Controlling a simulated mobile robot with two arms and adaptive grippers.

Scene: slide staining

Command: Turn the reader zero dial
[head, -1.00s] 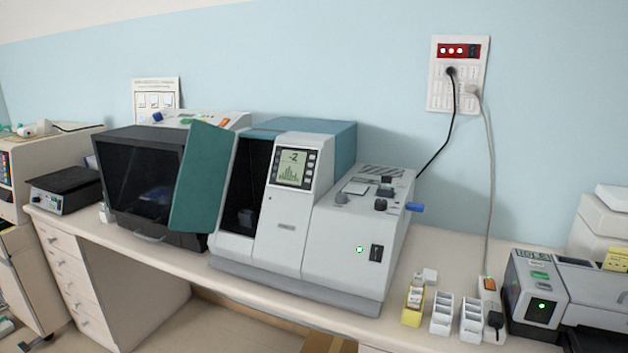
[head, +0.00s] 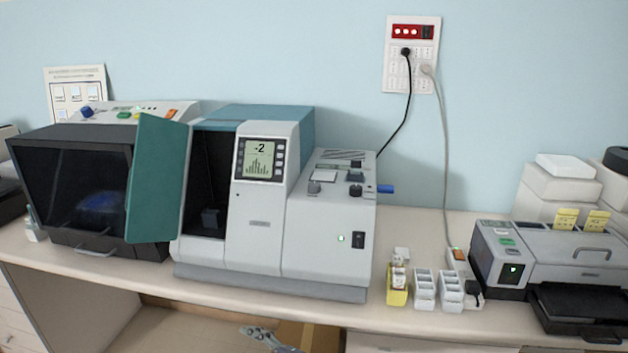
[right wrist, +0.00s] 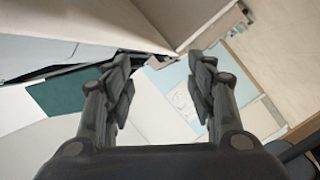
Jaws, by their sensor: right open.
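The reader (head: 255,230) is a grey and teal machine on the bench, with its teal door (head: 158,180) open. Its screen (head: 259,158) reads -2 above a bar graph. Its right top carries a grey knob (head: 314,187), a black knob (head: 355,190) and a blue knob (head: 386,189) on the side; I cannot tell which is the zero dial. A green light (head: 341,238) shows on its front. My right gripper (head: 250,331) is low at the bottom, below the bench edge and away from the knobs. The right wrist view shows it open and empty (right wrist: 160,78). My left gripper is out of view.
A dark-windowed cabinet (head: 70,185) stands left of the reader. A yellow holder (head: 397,290) and white racks (head: 424,290) stand to its right, before a grey printer-like device (head: 550,255). A black cable (head: 400,130) hangs from the wall panel (head: 412,75).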

